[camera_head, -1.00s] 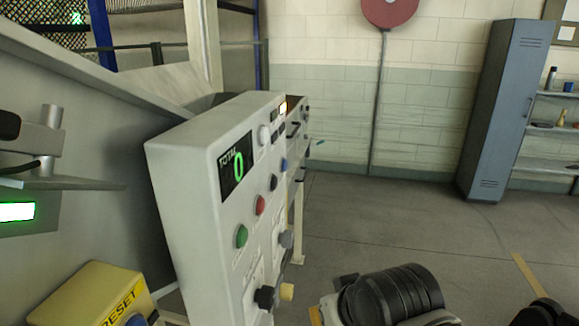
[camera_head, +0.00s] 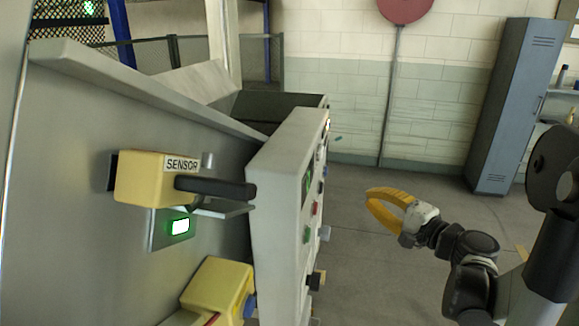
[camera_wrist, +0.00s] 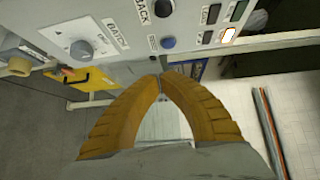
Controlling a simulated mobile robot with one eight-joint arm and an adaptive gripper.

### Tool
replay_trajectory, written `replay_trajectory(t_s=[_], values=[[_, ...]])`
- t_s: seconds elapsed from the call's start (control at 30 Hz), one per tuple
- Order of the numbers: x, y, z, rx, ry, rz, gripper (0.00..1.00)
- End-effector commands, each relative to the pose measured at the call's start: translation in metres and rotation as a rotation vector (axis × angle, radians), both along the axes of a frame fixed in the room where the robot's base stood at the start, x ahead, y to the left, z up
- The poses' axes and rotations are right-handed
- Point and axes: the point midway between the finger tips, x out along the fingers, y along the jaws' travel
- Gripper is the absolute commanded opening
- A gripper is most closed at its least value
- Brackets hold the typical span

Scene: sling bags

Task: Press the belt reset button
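My gripper (camera_head: 372,196) has yellow fingers whose tips meet. It is empty, in open air to the right of the control panel (camera_head: 283,165). In the wrist view its fingertips (camera_wrist: 161,80) appear just below the panel's edge, near a round blue button (camera_wrist: 168,42) with a small unclear label. A yellow box (camera_head: 215,288) stands low at the left of the panel, with a blue button (camera_head: 249,306) on its right side. This box read RESET earlier; its label is hidden now. I cannot tell which blue button is the belt reset.
A yellow SENSOR box (camera_head: 142,180) with a dark arm sticks out from the grey machine wall (camera_head: 80,255). A batch knob (camera_wrist: 82,48) shows in the wrist view. Floor (camera_head: 360,285) right of the panel is clear.

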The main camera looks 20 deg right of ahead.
Motion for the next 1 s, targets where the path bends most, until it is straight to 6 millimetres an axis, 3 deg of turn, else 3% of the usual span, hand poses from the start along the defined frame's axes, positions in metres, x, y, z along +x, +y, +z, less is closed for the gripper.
replay_trajectory(t_s=[0.17, 0.57, 0.77, 1.0], values=[[-0.005, -0.02, 0.009, 0.043, -0.05, -0.031, 0.0], [-0.001, -0.019, 0.009, 0.045, -0.051, -0.03, 0.0], [0.025, -0.013, 0.009, 0.045, -0.051, -0.026, 0.0], [0.076, -0.002, 0.008, 0.045, -0.051, -0.026, 0.0]])
